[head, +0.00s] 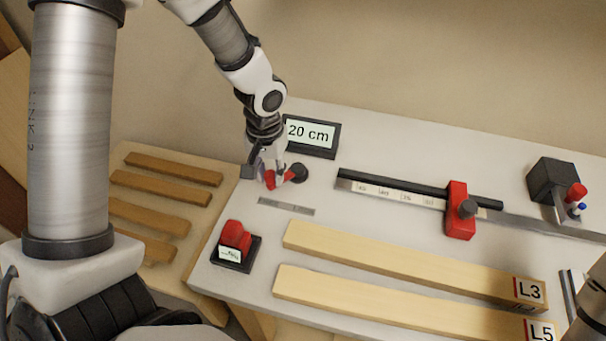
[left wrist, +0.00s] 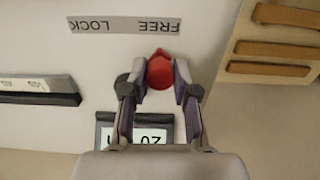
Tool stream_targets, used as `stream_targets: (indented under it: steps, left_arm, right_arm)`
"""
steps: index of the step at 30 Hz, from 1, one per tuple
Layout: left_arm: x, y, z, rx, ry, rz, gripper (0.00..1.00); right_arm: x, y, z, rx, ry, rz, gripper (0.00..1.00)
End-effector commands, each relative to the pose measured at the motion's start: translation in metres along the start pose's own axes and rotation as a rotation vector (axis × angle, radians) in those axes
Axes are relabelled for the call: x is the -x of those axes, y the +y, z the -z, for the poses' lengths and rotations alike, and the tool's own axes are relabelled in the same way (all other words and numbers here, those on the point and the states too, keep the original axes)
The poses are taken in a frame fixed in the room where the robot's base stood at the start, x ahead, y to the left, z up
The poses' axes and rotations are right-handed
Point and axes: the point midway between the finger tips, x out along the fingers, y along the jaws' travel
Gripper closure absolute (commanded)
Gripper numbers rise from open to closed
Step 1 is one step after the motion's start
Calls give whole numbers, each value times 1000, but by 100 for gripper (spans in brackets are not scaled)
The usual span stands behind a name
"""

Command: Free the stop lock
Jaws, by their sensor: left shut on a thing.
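The red lock lever (head: 271,179) sits at the back left of the bench, beside a round black knob (head: 298,173). My left gripper (head: 270,176) comes down over the lever and is shut on it. In the left wrist view the fingers (left wrist: 161,75) close on both sides of the red lever (left wrist: 160,68), whose tip points at the FREE end of the FREE/LOCK label (left wrist: 125,25). The label also shows in the head view (head: 287,206). The red stop (head: 459,211) sits on the ruler rail (head: 390,190). My right gripper is out of view.
A display reading 20 cm (head: 311,134) stands behind the lever. A red switch on a black base (head: 235,246) is at the front left. Boards L3 (head: 410,275) and L5 (head: 400,309) lie in front. A black block (head: 553,181) stands at the right.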

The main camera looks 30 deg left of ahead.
Motion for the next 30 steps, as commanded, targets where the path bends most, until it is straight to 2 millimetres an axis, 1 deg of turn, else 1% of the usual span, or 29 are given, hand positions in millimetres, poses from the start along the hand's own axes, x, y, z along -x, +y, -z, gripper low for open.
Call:
stream_targets:
  steps: [1, 3, 4, 11, 14, 30]
  left_arm:
    - [0, 0, 0, 0, 1, 0, 64]
    - [0, 0, 0, 0, 1, 0, 44]
    - [0, 0, 0, 0, 1, 0, 42]
    - [0, 0, 0, 0, 1, 0, 42]
    - [5, 0, 0, 0, 2, 0, 42]
    - [71, 0, 1, -1, 2, 0, 42]
  right_arm:
    - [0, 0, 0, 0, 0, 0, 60]
    - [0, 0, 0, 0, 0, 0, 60]
    - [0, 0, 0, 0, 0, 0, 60]
    - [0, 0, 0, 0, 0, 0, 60]
    - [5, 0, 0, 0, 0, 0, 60]
    - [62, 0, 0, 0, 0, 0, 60]
